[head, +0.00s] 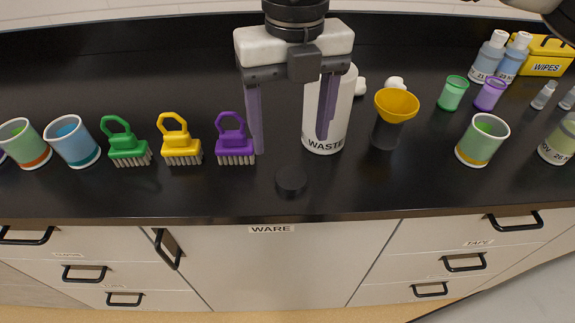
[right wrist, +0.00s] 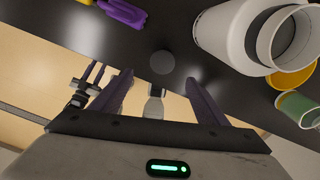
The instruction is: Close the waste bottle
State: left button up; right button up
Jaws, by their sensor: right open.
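The waste bottle (head: 338,112) is a white cylinder with a "WASTE" label, upright on the black counter. My right gripper partly covers it in the head view. In the right wrist view the bottle (right wrist: 224,36) shows its wide mouth open and uncapped. A round black cap (head: 291,182) lies flat near the counter's front edge, left of and in front of the bottle; it also shows in the right wrist view (right wrist: 162,62). My right gripper (head: 290,146) is open and empty above the counter, its fingers pointing down, with the cap between its fingertips in the wrist view.
A purple brush (head: 235,142) stands left of the cap, beside yellow and green brushes. A yellow funnel (head: 397,104) sits in a dark holder right of the bottle. Cups, small bottles and a yellow wipes box (head: 543,56) stand farther right. The counter around the cap is clear.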

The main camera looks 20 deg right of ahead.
jog(key=shift+w+d+r, duration=0.2)
jog(key=shift+d+r, duration=0.05)
jog(key=shift+d, duration=0.15)
jog(key=shift+f, duration=0.1)
send_over(292, 179)
jog(key=shift+w+d+f, duration=0.15)
jog(key=shift+f, duration=1.1)
jog(key=shift+w+d+f, duration=0.1)
jog(key=shift+w+f, duration=0.05)
jog(key=shift+f, duration=1.1)
jog(key=shift+s+a+f+p, duration=0.1)
jog(key=shift+s+f+p, duration=0.05)
jog(key=shift+f+p, duration=0.3)
notch_tip(292, 179, down, 4)
jog(key=shift+s+a+f+p, duration=0.1)
jog(key=shift+s+f+p, duration=0.05)
jog(key=shift+p, duration=0.25)
